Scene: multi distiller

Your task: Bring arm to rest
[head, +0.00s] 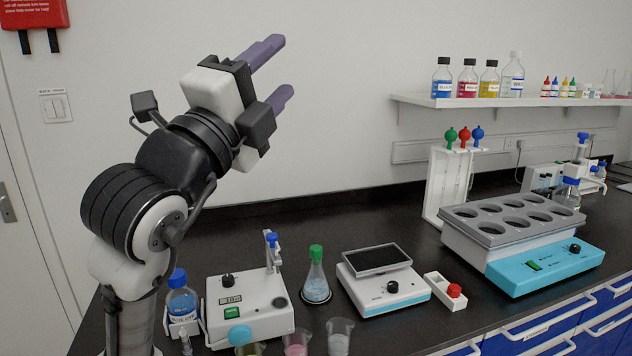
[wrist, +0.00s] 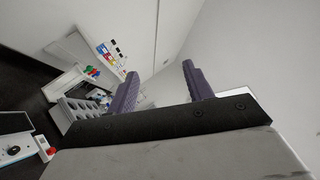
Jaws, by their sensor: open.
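My gripper (head: 281,70) is raised high above the bench at the upper left of the head view. Its two purple fingers stand apart and point up and to the right, with nothing between them. In the wrist view the fingers (wrist: 158,88) are also apart, with wall behind them. My arm rises from the left front of the picture, bent at its upper joints, and stands clear of everything on the bench.
The black bench (head: 385,218) carries a white stirrer device (head: 255,310), a flask with a green cap (head: 316,282), a balance (head: 385,285) and a multi-hole heating bath (head: 525,240). A wall shelf (head: 520,101) holds bottles at right. The air around my gripper is free.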

